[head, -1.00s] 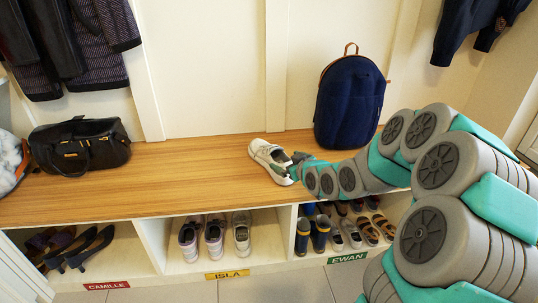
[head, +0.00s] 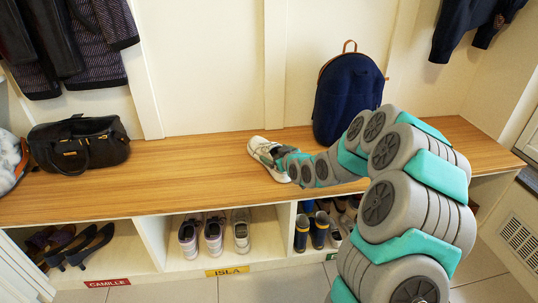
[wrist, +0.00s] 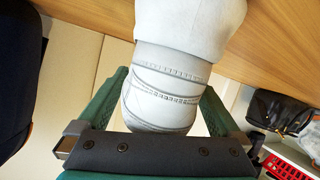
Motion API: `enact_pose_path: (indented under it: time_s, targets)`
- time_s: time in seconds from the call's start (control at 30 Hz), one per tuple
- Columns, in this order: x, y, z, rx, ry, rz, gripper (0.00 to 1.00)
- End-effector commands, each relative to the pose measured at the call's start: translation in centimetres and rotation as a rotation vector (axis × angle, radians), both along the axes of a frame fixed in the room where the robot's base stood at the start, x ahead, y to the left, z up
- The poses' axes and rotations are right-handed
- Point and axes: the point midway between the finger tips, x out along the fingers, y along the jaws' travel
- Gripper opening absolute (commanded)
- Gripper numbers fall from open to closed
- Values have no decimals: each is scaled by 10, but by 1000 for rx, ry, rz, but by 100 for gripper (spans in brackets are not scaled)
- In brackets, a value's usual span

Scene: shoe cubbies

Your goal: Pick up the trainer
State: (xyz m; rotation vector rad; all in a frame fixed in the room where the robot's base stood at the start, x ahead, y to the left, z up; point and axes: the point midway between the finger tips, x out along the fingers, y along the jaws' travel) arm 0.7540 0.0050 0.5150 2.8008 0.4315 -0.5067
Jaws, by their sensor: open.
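A white and grey trainer (head: 258,146) sits on the wooden bench top, left of the blue backpack. My gripper (head: 278,153) is at the trainer's right end, and my arm hides part of the shoe. In the wrist view the white and grey trainer (wrist: 170,85) reaches in between the two green fingers of my gripper (wrist: 165,90). The fingers are apart, one on each side of the shoe. I cannot tell whether either one touches it.
The bench top (head: 190,170) is clear between the trainer and a black bag (head: 78,145). A navy backpack (head: 348,95) stands behind my arm.

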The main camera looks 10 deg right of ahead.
Motion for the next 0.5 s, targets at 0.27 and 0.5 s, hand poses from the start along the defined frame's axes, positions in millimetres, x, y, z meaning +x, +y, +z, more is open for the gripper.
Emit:
enact_pose_path:
  time_s: [0.27, 0.5]
  targets:
    - [0, 0, 0, 0, 0, 0, 89]
    - [0, 0, 0, -1, 0, 0, 62]
